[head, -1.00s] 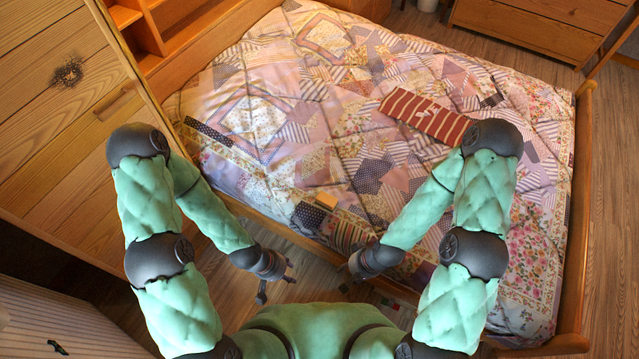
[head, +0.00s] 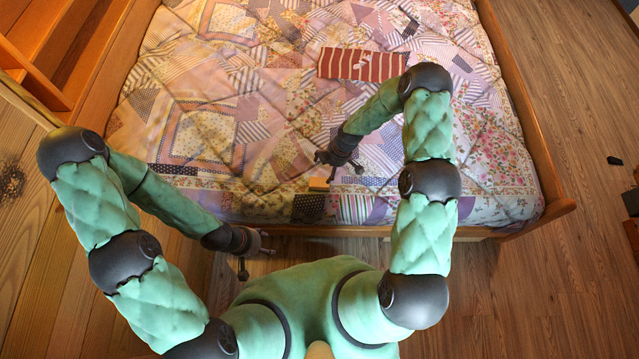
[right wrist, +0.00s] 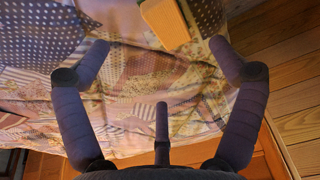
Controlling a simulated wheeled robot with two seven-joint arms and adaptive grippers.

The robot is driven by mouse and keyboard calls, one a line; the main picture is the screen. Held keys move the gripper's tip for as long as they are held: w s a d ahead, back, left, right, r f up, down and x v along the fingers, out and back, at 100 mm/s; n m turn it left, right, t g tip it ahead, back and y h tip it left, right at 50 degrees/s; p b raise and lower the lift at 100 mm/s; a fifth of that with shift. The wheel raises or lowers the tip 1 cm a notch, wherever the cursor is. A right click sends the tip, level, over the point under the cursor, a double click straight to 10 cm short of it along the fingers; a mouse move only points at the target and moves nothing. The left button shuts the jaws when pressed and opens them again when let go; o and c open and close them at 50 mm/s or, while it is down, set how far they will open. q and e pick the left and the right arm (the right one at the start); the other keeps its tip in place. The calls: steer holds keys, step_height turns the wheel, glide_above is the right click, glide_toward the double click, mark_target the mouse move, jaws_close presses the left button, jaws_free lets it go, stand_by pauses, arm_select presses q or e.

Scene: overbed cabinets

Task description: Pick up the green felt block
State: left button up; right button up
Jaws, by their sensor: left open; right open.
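My right gripper (head: 339,167) is open and empty over the bed, close to this block. In the right wrist view its fingers (right wrist: 158,45) are spread wide, with the block beyond the tips, roughly between them. My left gripper (head: 258,262) is open and empty in front of the bed's edge, away from the block.
A red-and-white striped cloth-like item (head: 362,65) lies farther back on the bedspread (head: 270,90). A wooden bed rail (head: 522,100) rises at the right. Wooden shelving (head: 50,45) stands at the left. The wooden floor at the right is mostly clear, with a small dark object (head: 614,160).

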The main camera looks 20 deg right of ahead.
steer(key=b, duration=0.1)
glide_above(320, 180)
steer(key=d, duration=0.2)
steer(key=x, duration=0.3)
steer(key=d+x, duration=0.1)
steer(key=shift+s+a+f, duration=0.15)
steer(key=shift+s+f, duration=0.05)
steer(key=shift+f, duration=0.25)
steer(key=b+x, duration=0.2)
steer(key=x, duration=0.3)
steer(key=shift+a, duration=0.1)
steer(key=shift+s, duration=0.1)
steer(key=c, duration=1.3)
